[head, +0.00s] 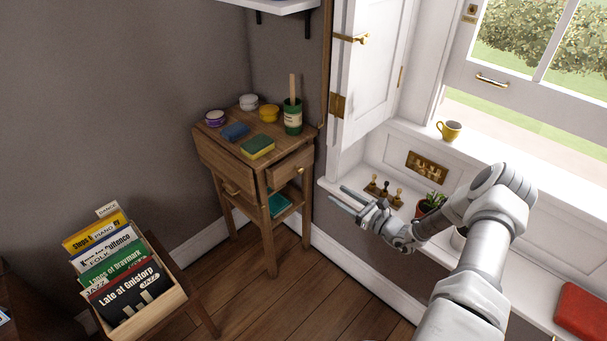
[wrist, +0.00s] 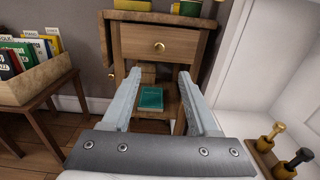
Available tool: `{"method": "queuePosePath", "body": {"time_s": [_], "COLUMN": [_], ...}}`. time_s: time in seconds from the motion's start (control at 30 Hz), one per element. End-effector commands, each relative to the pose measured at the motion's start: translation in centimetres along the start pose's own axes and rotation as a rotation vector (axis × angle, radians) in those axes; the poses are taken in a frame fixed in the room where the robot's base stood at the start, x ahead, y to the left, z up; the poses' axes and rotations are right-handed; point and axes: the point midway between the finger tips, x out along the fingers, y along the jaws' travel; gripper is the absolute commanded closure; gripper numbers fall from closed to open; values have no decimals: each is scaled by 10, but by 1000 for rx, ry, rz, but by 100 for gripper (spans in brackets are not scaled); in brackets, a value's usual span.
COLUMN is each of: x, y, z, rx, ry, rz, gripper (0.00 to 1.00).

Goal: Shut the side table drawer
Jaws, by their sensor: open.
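The wooden side table (head: 225,151) stands in the corner by the window wall. Its drawer (head: 290,170) with a round brass knob (head: 299,170) sticks out from the table's right-hand face in the head view. In the wrist view the drawer front (wrist: 157,43) faces me, with its knob (wrist: 159,47) near the middle. My gripper (head: 352,200) is open and empty, apart from the drawer and to its right in the head view. In the wrist view my two fingers (wrist: 158,75) show below the drawer front, one on each side.
Sponges (head: 257,147), tins and a green pot (head: 292,116) stand on the tabletop. A teal book (head: 279,205) lies on the lower shelf. The window ledge holds brass-knobbed pieces (head: 384,191) and a potted plant (head: 431,203). A record crate (head: 150,306) stands at left.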

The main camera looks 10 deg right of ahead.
Motion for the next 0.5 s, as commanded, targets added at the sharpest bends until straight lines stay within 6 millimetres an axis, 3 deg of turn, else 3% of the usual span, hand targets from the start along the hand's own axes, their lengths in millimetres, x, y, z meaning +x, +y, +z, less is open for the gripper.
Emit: {"method": "queuePosePath", "body": {"time_s": [0.5], "x": [113], "y": [2], "z": [-3], "rx": [-3], "ry": [0], "rz": [5], "gripper": [40]}}
